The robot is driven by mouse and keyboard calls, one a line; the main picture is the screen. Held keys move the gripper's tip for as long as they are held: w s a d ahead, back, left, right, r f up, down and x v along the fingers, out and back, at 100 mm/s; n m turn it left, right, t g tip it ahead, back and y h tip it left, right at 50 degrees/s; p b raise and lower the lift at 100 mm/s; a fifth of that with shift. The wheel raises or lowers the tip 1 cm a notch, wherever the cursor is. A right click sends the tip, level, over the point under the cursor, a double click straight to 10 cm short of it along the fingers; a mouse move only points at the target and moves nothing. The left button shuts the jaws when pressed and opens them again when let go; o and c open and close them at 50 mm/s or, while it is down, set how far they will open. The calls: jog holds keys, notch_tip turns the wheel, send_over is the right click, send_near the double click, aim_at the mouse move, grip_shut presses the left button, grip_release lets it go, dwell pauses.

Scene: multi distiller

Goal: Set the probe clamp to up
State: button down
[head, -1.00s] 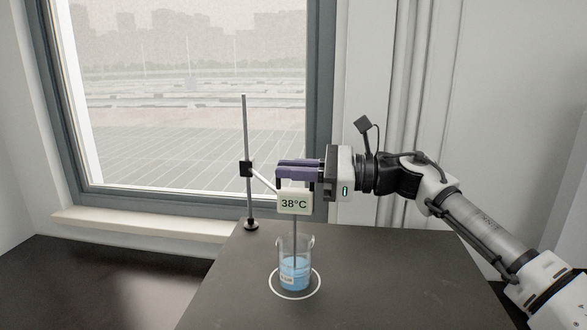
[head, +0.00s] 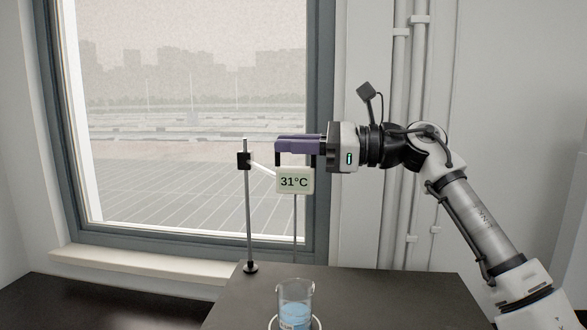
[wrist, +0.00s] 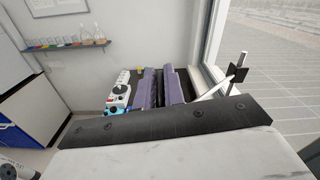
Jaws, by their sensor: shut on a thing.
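The probe clamp (head: 244,160) is a black block near the top of a thin upright rod (head: 249,215). A white arm runs from it to a white display box (head: 294,181) reading 31°C. The thin probe (head: 296,225) hangs below the box, its lower end appearing above the beaker (head: 296,292) of blue liquid. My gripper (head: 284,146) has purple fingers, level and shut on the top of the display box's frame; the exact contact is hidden. In the wrist view, my gripper (wrist: 163,85) shows its fingers close together, with the clamp (wrist: 238,75) to the right.
The beaker stands on the dark table (head: 380,295) inside a white ring. A window (head: 190,120) lies close behind the rod, with its sill below. In the wrist view, a white device with knobs (wrist: 119,95) and a wall shelf (wrist: 68,46) with small items are at the left.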

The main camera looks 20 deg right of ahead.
jog(key=shift+d+r, duration=0.1)
jog(key=shift+r, duration=0.45)
jog(key=c, duration=1.5)
grip_release()
jog(key=shift+f, duration=0.15)
jog(key=shift+s+d, duration=0.1)
jog(key=shift+d, duration=0.15)
jog(key=b+v, duration=0.2)
jog(key=v, duration=1.1)
jog(key=shift+b, duration=0.4)
